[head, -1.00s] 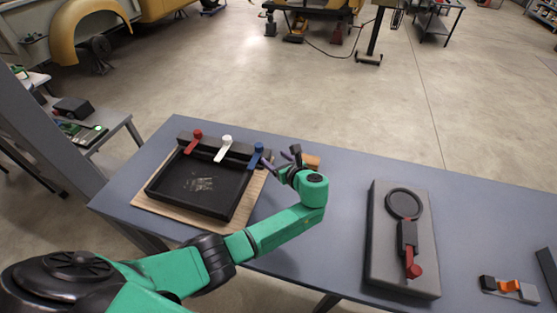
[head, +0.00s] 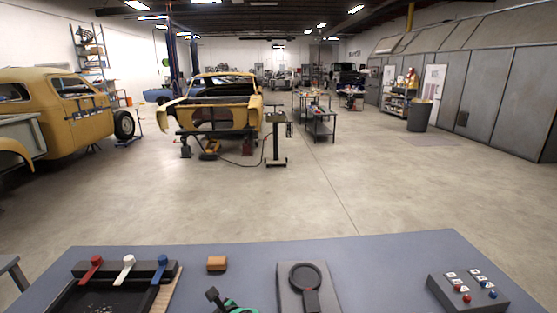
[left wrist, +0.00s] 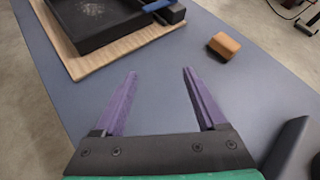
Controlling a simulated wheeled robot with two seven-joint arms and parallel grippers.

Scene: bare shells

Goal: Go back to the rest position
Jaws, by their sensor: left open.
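My left gripper (left wrist: 159,72) is open and empty in the left wrist view. Its two purple fingers are spread above the grey-blue table (left wrist: 55,95). An orange-brown block (left wrist: 224,46) lies on the table beyond the right finger, apart from it. In the head view only a bit of my left wrist, dark and green, shows at the bottom edge; the fingers are out of frame. My right gripper is in neither view.
A black tray (head: 75,299) with red, white and blue levers sits on a wooden board (head: 163,298) at the table's left. A grey fixture with a black ring (head: 305,278) stands centrally, a button box (head: 467,293) at the right.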

